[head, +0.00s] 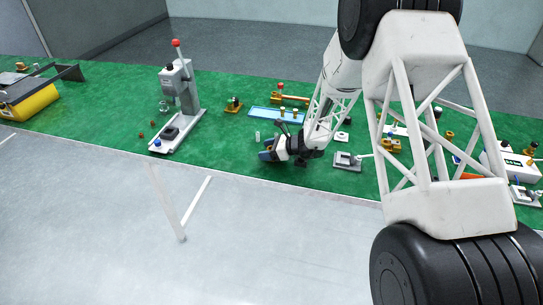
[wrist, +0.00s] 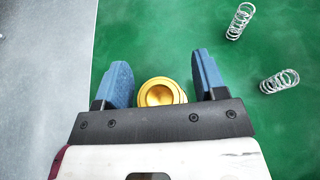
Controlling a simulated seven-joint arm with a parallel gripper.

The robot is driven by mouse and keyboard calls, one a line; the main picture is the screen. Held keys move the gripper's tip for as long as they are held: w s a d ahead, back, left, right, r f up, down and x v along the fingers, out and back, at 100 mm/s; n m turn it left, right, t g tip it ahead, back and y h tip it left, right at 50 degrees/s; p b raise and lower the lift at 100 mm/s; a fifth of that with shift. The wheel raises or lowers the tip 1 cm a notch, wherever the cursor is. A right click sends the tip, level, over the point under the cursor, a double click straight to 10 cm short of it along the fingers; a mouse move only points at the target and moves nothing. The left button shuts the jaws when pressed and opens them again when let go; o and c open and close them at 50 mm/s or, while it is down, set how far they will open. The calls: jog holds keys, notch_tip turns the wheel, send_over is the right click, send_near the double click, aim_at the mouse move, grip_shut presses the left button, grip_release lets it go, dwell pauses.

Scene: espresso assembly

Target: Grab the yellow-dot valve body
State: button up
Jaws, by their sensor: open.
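A round brass part (wrist: 161,92) with a stepped rim and a hollow centre sits between the two blue fingers of my gripper (wrist: 160,66) in the wrist view. It looks like a valve body, but no yellow dot can be made out on it. The fingers are open, with a gap on each side of the part. My black palm hides its near edge. In the head view my gripper (head: 267,150) is low over the green mat's front edge, with a small bit of gold between its fingers.
Two coil springs, one upper (wrist: 240,20) and one lower (wrist: 280,82), lie to the right on the green mat (wrist: 150,30). A lever press (head: 180,95) with a red knob stands left. A blue tray (head: 262,112) lies behind my gripper, and a small grey fixture (head: 346,161) to its right.

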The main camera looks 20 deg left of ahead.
jog(key=shift+c, duration=0.2)
dwell(0.3)
jog(key=c, duration=1.1)
jog(key=shift+r, duration=0.15)
jog(key=shift+r, duration=1.05)
jog(key=shift+s+d+r, duration=0.25)
jog(key=shift+s+r, duration=0.2)
jog(key=shift+r, duration=0.2)
jog(key=s+d, duration=0.2)
jog(key=s, duration=0.2)
jog(key=s+d+r, duration=0.1)
jog(key=s+d, duration=0.1)
jog(key=s, duration=0.2)
jog(key=s+d, duration=0.3)
jog(key=s, duration=0.2)
jog(key=shift+d+r, duration=0.1)
jog(key=shift+r, duration=0.1)
